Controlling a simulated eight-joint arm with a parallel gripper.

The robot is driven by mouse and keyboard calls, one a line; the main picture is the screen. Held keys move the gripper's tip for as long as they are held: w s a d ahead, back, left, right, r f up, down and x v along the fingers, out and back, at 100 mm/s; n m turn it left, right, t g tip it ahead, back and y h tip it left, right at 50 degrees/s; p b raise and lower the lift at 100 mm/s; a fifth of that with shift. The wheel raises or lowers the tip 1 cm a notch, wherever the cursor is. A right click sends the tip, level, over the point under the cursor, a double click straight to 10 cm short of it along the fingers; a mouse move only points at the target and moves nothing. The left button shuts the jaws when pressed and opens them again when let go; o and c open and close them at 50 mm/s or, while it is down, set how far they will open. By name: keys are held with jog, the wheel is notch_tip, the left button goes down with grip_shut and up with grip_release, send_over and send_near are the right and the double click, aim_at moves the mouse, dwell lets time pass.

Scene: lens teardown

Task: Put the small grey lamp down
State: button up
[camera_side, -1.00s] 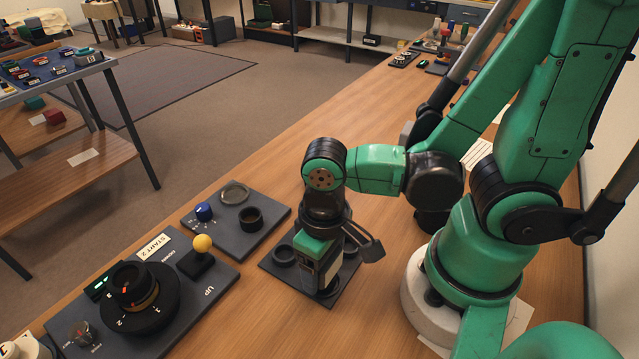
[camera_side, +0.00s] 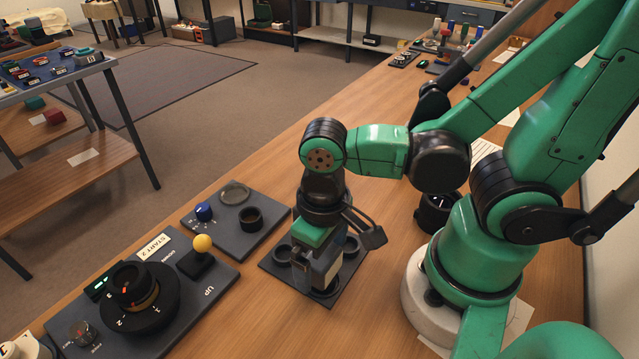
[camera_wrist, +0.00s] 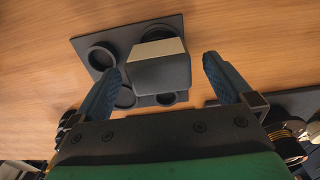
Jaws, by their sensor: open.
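The small grey lamp (camera_wrist: 160,68) is a boxy body with a pale top edge. In the wrist view it sits between my two blue fingers, over a dark tray (camera_wrist: 80,44) with round wells. My gripper (camera_wrist: 163,65) is open, with a gap at the right finger and a narrower one at the left. In the side view my gripper (camera_side: 318,265) points down at the tray (camera_side: 275,268), and largely hides the lamp. A dark ring shows under the lamp; I cannot tell how it sits in its well.
A control panel (camera_side: 205,262) with a yellow-knobbed lever (camera_side: 202,244) and a big black dial (camera_side: 135,290) lies to the left. A smaller panel (camera_side: 270,222) with a blue knob (camera_side: 204,211) is beside the tray. A black cylinder (camera_side: 437,213) stands near my base.

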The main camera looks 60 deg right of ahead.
notch_tip(320, 180, up, 10)
jog(key=shift+f, duration=0.15)
jog(key=w+d+t, duration=0.7)
jog(key=w, duration=0.2)
jog(key=shift+d+f, duration=0.15)
jog(key=shift+f, duration=0.1)
